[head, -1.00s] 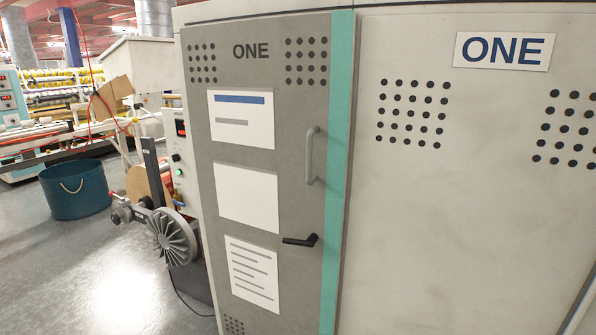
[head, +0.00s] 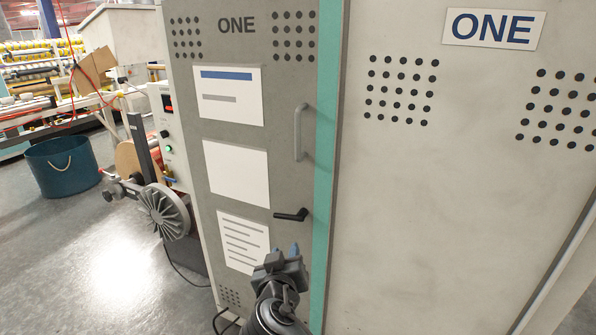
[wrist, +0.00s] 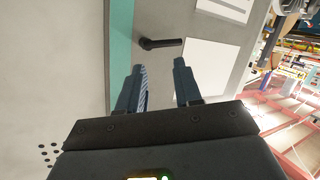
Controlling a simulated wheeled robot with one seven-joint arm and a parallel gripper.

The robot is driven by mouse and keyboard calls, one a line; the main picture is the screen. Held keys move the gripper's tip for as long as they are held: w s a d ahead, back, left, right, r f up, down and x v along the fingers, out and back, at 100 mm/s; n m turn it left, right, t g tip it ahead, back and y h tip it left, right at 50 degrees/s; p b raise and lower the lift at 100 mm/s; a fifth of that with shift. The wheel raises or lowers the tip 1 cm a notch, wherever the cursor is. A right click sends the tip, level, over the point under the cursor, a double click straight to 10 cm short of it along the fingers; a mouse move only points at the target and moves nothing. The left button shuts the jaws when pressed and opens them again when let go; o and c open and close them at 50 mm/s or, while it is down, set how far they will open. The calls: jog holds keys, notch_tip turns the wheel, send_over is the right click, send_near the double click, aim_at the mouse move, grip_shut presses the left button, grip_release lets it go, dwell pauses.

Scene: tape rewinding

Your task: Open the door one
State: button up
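The grey door (head: 285,70) marked ONE is shut in the cabinet front. It has a black lever handle (head: 291,215) at its right side and a fixed grey pull bar (head: 299,132) above. The lever lies roughly level. My gripper (head: 281,249) is in front of the door, below the lever in the head view. In the wrist view my gripper (wrist: 160,78) is open and empty, its two blue fingers apart. The lever (wrist: 160,43) shows just beyond the fingertips there, apart from them.
A teal strip (head: 325,130) runs along the door's right edge, beside a wide pale panel (head: 430,200) also marked ONE. A machine with a ribbed wheel (head: 163,211) stands at the left. A blue bucket (head: 64,168) sits on the open floor beyond.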

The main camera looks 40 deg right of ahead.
jog(key=w+d+r+m+g+h, duration=0.2)
jog(key=w+r+m, duration=0.1)
jog(key=r, duration=0.3)
jog(key=w+d+r+m+g+h, duration=0.1)
jog(key=w+r+m+h, duration=0.15)
jog(key=r, duration=0.35)
jog(key=m+g+h+p, duration=0.1)
jog(key=m+g+h, duration=0.1)
jog(key=m+g, duration=0.25)
send_near(296, 134)
jog(key=d, duration=0.3)
jog(key=shift+t, duration=0.25)
jog(key=d, duration=0.2)
jog(key=w+d+p, duration=0.1)
jog(key=d, duration=0.2)
jog(key=d+p, duration=0.1)
jog(key=d, duration=0.1)
jog(key=shift+w+d, duration=0.2)
jog(key=shift+d, duration=0.1)
grip_shut()
